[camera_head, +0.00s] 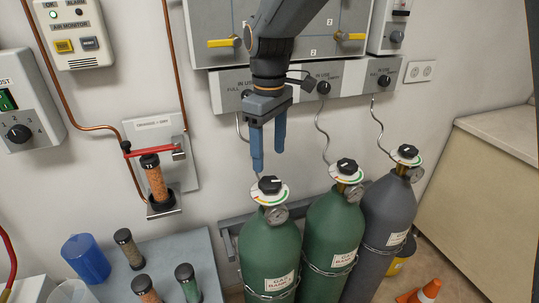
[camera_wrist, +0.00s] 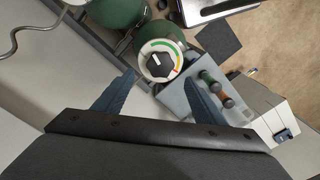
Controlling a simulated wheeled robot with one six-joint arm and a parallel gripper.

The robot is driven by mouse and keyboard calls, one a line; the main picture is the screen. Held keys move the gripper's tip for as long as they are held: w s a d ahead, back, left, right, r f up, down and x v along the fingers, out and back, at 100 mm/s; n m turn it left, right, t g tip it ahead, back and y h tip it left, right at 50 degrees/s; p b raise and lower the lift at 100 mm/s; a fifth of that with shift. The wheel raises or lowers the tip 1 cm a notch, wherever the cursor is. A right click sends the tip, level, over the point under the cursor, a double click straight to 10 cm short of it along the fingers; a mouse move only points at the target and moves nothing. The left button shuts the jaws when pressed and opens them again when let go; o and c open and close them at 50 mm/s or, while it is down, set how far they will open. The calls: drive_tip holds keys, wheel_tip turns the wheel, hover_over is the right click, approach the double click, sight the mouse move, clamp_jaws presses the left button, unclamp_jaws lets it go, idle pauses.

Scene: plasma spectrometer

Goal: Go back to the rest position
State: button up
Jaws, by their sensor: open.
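My gripper (camera_head: 267,150) hangs from my arm in the head view, pointing down above the left green gas cylinder (camera_head: 270,252). Its two blue fingers are apart with nothing between them. In the wrist view my gripper (camera_wrist: 155,98) shows its fingers spread, with the black valve knob (camera_wrist: 160,65) and its coloured dial just beyond the fingertips. In the head view this knob (camera_head: 269,184) sits on top of the left cylinder, a little below the fingertips, and appears clear of them.
A second green cylinder (camera_head: 333,240) and a grey cylinder (camera_head: 387,225) stand to the right. The wall panel (camera_head: 230,90) is behind my arm. A tube holder (camera_head: 160,180) is on the wall at left. A table (camera_head: 200,262) holds a blue cup (camera_head: 86,258) and several capped tubes.

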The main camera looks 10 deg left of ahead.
drive_tip(key=s+d+f+m, duration=0.3)
drive_tip(key=s+d+m, duration=0.1)
drive_tip(key=d, duration=0.4)
drive_tip(key=s+d+f+m, duration=0.3)
drive_tip(key=s+d+m, duration=0.1)
drive_tip(key=d, duration=0.5)
drive_tip(key=s+d+f+m+t, duration=0.1)
drive_tip(key=s+d+f+m, duration=0.3)
drive_tip(key=d, duration=0.4)
drive_tip(key=shift+s+d+m, duration=0.3)
drive_tip(key=shift+s+d, duration=0.1)
drive_tip(key=shift+s, duration=0.25)
